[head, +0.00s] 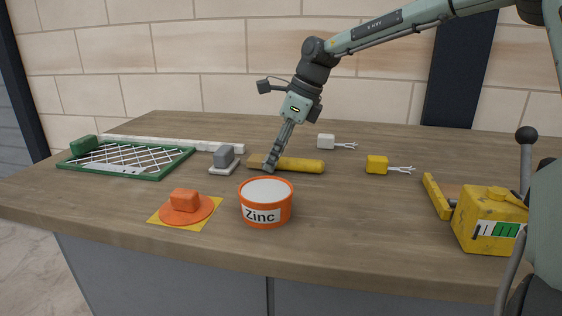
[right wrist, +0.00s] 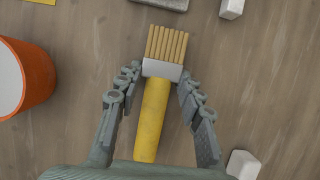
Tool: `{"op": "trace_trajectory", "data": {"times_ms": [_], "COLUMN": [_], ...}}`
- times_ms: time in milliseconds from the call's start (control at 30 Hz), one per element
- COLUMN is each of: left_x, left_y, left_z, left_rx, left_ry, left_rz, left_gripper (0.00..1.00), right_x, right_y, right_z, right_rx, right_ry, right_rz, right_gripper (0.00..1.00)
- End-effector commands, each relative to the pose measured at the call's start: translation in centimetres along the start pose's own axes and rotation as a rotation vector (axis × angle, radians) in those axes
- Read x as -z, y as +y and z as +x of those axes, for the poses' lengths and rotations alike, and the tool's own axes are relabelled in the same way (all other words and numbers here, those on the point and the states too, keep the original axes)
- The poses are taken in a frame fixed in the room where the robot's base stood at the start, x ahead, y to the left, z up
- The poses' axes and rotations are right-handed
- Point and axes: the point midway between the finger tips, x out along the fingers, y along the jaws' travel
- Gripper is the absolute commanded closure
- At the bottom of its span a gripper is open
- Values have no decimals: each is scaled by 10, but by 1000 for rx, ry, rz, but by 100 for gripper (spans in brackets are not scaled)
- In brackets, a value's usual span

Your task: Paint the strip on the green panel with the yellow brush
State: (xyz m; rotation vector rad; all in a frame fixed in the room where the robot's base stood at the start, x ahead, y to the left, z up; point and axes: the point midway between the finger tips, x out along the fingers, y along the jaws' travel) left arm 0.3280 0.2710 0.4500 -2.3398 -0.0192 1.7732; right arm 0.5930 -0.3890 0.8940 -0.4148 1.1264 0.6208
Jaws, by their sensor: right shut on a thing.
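The yellow brush (head: 300,165) lies flat at the table surface, handle to the right and tan bristles to the left. In the right wrist view the brush (right wrist: 151,120) has a pale ferrule and bristles pointing up the picture. My right gripper (head: 269,165) reaches down over it from above. An orange tub labelled Zinc (head: 266,213) stands in front of the brush. My left gripper is out of view.
An orange object (head: 186,207) sits on a yellow sheet in front. A grey block (head: 224,158) stands left of the brush. White (head: 326,141) and yellow (head: 377,164) blocks with prongs lie behind and right. A yellow box (head: 488,220) stands at the right.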

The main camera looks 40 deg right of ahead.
Motion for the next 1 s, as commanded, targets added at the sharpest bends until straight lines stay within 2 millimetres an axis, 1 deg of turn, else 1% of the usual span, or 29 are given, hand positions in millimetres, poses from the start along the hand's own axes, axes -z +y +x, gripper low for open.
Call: {"op": "trace_trajectory", "data": {"times_ms": [133, 267, 367, 433, 467, 533, 700, 800, 900, 1000], "left_x": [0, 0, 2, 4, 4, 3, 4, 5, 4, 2], "left_y": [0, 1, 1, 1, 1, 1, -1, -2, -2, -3], "left_z": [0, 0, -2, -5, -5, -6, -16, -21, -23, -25], "left_rx": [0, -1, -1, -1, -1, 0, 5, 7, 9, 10], "left_ry": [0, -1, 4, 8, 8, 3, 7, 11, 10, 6], "left_rz": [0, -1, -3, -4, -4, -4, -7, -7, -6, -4], "left_gripper": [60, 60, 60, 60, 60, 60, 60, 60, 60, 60], "right_x": [-2, -6, -12, -17, -21, -36, -75, -95, -110, -121], "right_y": [0, 0, 0, -1, 2, 12, 36, 48, 58, 64], "right_z": [-3, -13, -25, -38, -40, -42, -51, -56, -60, -64], "right_rx": [1, 2, 3, 4, 2, 2, 2, 2, 1, 1], "right_ry": [-1, -3, -3, -4, -1, 2, 2, 1, 1, 1], "right_rz": [0, -1, -1, -1, -3, -6, -6, -4, -3, -2], "right_gripper": [92, 92, 92, 92, 92, 92, 92, 92, 92, 92]}}
